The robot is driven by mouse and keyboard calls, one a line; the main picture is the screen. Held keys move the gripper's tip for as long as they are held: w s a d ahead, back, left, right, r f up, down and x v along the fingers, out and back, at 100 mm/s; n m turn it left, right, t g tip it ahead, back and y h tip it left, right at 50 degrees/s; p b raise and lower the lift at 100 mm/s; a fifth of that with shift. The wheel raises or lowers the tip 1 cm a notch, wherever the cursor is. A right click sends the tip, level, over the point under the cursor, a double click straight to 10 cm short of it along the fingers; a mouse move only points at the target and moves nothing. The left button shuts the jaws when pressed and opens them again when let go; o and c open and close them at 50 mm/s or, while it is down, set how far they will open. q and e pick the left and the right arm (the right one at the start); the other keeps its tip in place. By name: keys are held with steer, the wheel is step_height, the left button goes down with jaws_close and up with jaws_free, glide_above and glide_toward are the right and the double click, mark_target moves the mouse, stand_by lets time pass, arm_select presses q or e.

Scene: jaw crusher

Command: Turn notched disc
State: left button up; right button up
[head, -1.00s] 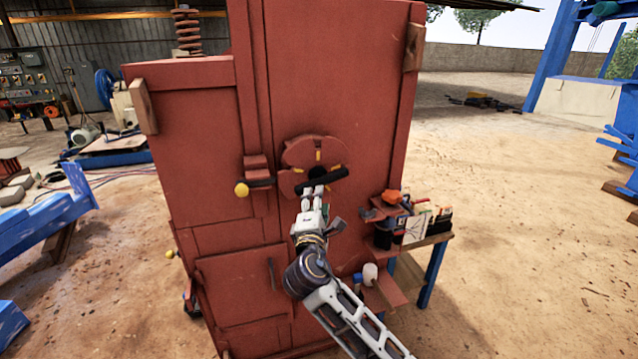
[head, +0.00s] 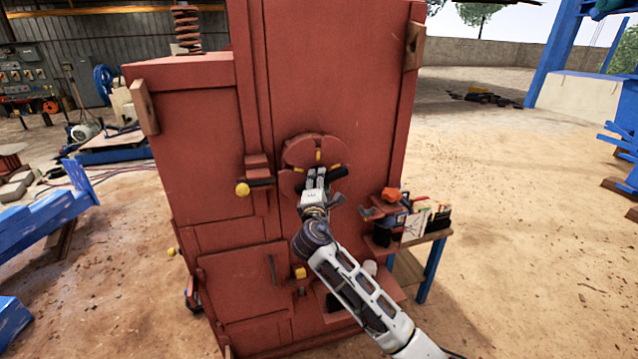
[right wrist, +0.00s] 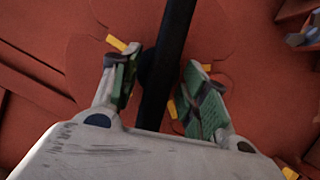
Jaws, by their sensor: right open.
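The notched disc (head: 310,152) is red with yellow marks and sits on the front of the tall red crusher body. A black bar handle (head: 338,174) crosses its middle. In the right wrist view the handle (right wrist: 168,62) runs between my open fingers, with a visible gap on each side. My right gripper (head: 315,178) is in front of the disc's lower part, its fingers around the handle, and hides part of both. The right gripper also shows in the right wrist view (right wrist: 160,90), with green finger pads. My left gripper is not in view.
A yellow-knobbed lever (head: 243,189) sticks out left of the disc. A small side table (head: 428,240) with tools stands right of the red body (head: 340,80). A blue beam (head: 45,218) lies at the left. Open dirt ground is at the right.

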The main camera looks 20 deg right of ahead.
jaws_close()
stand_by(0.3)
